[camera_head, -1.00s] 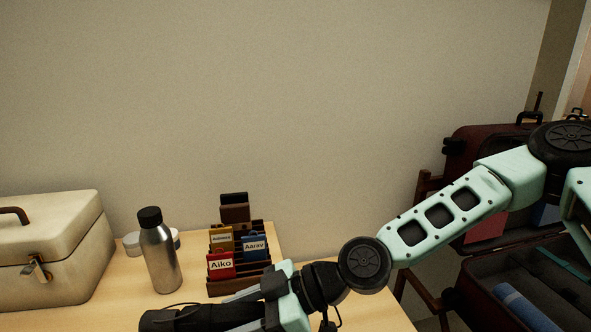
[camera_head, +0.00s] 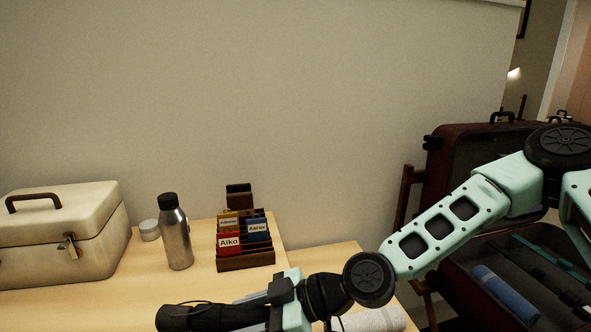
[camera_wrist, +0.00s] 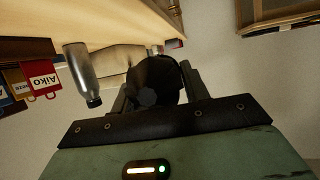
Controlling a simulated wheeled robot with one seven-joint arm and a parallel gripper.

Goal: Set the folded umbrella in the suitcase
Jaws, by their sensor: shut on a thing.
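The folded umbrella (camera_head: 205,317) is black and lies across the bottom of the head view, over the front of the table. My gripper (camera_head: 265,310) is shut on it. In the wrist view the umbrella (camera_wrist: 158,82) shows end-on between the two fingers of my gripper (camera_wrist: 155,95). The dark red suitcase (camera_head: 433,195) stands open at the right on the far side of my arm, its lid raised. A rolled blue item (camera_head: 505,292) and dark and teal strips lie in its lower half. My arm hides part of the suitcase.
On the table (camera_head: 130,300) stand a cream case (camera_head: 60,235), a steel bottle (camera_head: 176,238), a white jar (camera_head: 149,230) and a rack (camera_head: 246,262) with labelled tags. A rolled white towel (camera_head: 365,320) lies near the table's right edge. A wooden stand rises beside the suitcase.

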